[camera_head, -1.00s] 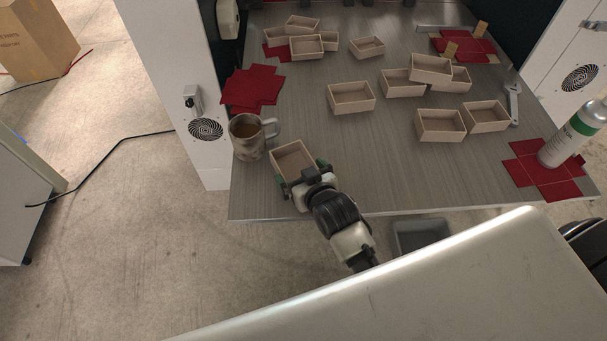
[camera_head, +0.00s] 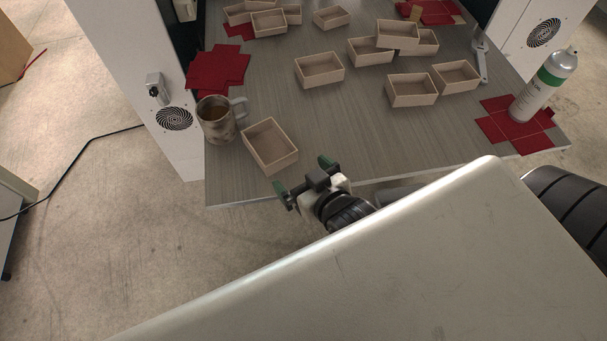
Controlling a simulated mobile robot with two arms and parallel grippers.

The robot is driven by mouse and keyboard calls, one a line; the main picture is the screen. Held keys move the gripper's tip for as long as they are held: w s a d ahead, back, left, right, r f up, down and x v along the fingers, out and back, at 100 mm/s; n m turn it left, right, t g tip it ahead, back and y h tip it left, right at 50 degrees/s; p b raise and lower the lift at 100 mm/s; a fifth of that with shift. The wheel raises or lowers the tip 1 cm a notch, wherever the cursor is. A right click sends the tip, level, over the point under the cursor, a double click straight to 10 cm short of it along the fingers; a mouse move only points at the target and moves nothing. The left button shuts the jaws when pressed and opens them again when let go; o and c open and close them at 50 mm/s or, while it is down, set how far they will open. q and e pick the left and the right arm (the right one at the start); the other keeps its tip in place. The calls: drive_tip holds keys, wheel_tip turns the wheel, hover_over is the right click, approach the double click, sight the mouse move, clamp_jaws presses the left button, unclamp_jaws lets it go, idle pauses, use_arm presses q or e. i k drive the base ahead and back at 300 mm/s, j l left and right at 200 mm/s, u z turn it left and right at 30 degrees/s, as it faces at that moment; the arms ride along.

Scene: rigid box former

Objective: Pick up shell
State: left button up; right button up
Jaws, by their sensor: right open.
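Several open, light wooden box shells lie on the grey table (camera_head: 330,140). The nearest shell (camera_head: 270,146) sits upright near the front left edge, beside a mug. My right gripper (camera_head: 303,182) has green finger pads; it is open and empty at the table's front edge, a little to the right of and in front of this shell, apart from it. Other shells are one at the middle (camera_head: 320,70), two at the right (camera_head: 412,90) (camera_head: 455,77), and a stacked group (camera_head: 398,35) behind. My left gripper is not in view.
A mug (camera_head: 217,120) with brown contents stands at the left edge. Red flat blanks lie at the left (camera_head: 218,68) and right (camera_head: 495,120), with a spray can (camera_head: 544,86) on the right one. The table's middle is mostly clear.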

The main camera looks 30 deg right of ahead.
sight(392, 34)
drive_tip(key=z, duration=1.4)
